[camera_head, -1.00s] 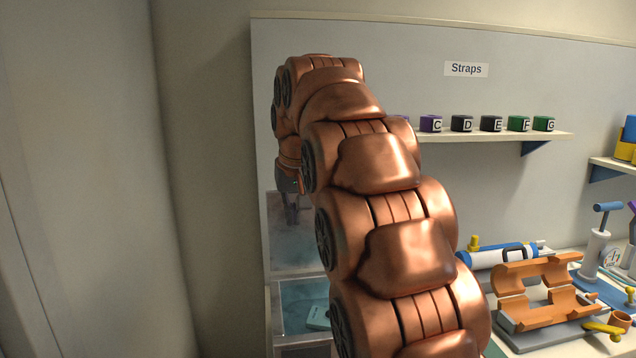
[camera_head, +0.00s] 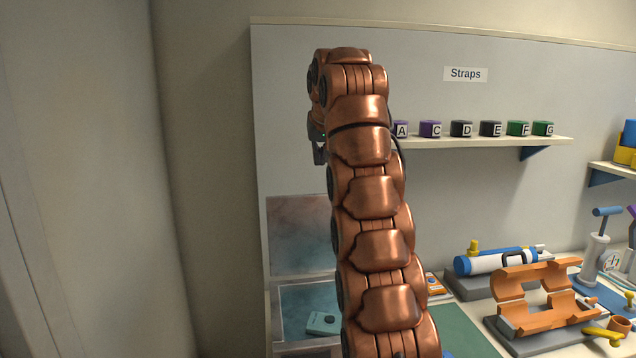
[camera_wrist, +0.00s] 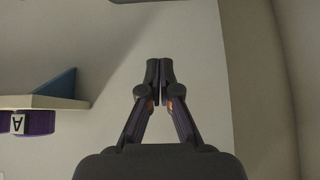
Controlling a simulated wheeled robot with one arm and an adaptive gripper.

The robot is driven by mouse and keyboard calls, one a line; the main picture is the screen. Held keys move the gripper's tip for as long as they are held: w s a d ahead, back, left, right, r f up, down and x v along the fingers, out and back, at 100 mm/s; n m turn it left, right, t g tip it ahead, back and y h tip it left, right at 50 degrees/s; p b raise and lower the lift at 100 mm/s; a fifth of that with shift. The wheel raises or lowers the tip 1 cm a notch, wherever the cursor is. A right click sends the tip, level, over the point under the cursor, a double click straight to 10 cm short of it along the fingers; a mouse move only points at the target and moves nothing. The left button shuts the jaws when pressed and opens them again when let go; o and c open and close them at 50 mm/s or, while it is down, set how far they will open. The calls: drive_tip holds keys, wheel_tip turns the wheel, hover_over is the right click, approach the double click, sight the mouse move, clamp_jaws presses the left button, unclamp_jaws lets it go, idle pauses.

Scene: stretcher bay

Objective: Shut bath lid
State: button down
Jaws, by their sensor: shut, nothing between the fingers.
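The bath (camera_head: 283,318) is a clear-walled box at the bottom left of the bench in the head view. A pale teal device (camera_head: 323,322) shows inside it. Its lid (camera_head: 298,235) is a see-through panel standing upright at the back of the bath, so the bath is open. My arm hides the right side of both. My gripper (camera_head: 319,154) is above the lid's top edge in the picture, apart from it. In the wrist view my gripper (camera_wrist: 159,72) has its fingertips together, with nothing between them. The bath and lid are not in the wrist view.
A shelf (camera_head: 480,141) with lettered strap blocks is on the back wall, right of my arm; its end also shows in the wrist view (camera_wrist: 40,102). An orange cradle (camera_head: 540,295) and a blue-white cylinder (camera_head: 495,262) stand on the bench. A wall (camera_head: 80,180) is at left.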

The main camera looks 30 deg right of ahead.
wheel_tip(320, 180, down, 9)
drive_tip(key=w+b, duration=0.2)
drive_tip(key=shift+w+d, duration=0.15)
drive_tip(key=shift+d, duration=0.3)
idle(0.9)
drive_tip(key=shift+s+b, duration=0.2)
drive_tip(key=shift+b, duration=0.2)
idle(0.3)
